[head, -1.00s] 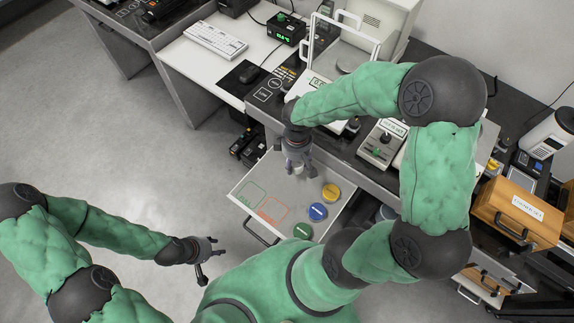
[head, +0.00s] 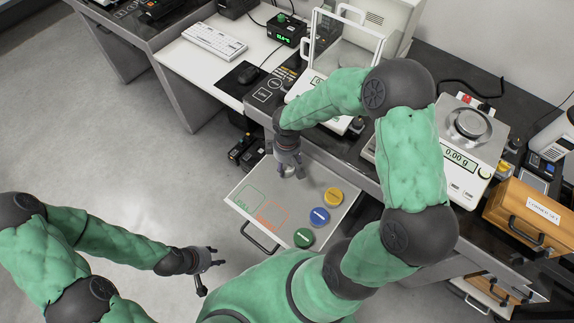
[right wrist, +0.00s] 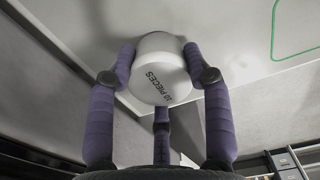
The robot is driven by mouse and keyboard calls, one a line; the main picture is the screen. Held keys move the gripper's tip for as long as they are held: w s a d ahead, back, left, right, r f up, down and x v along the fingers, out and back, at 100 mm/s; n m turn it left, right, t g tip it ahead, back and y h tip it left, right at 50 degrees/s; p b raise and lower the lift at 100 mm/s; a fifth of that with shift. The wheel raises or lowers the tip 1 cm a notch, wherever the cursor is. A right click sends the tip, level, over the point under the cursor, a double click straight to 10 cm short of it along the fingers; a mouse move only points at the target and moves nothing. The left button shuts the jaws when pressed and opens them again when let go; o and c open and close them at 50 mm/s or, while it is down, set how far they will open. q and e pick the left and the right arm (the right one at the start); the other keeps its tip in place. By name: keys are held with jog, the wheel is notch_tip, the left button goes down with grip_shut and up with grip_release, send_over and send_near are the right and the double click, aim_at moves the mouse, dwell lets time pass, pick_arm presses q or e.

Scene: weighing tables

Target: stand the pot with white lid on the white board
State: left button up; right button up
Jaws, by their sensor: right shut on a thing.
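The pot with white lid (right wrist: 160,70) is between the fingers of my right gripper in the right wrist view, its lid marked "10 PIECES". My right gripper (head: 289,171) is shut on it, over the back part of the pulled-out white board (head: 318,177). In the head view the fingers mostly hide the pot, and I cannot tell whether it touches the board. My left gripper (head: 212,268) is open and empty, left of the board over the floor.
Pots with yellow (head: 333,196), blue (head: 319,217) and green (head: 303,238) lids stand on the board's right side. Green and orange (head: 272,216) outlines mark its left side. The dark bench edge is behind. A scale (head: 467,150) and wooden case (head: 525,212) are at right.

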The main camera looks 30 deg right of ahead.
jog(key=shift+f, duration=0.15)
jog(key=o, duration=1.1)
jog(key=shift+r, duration=0.2)
notch_tip(320, 180, up, 12)
jog(key=p, duration=0.5)
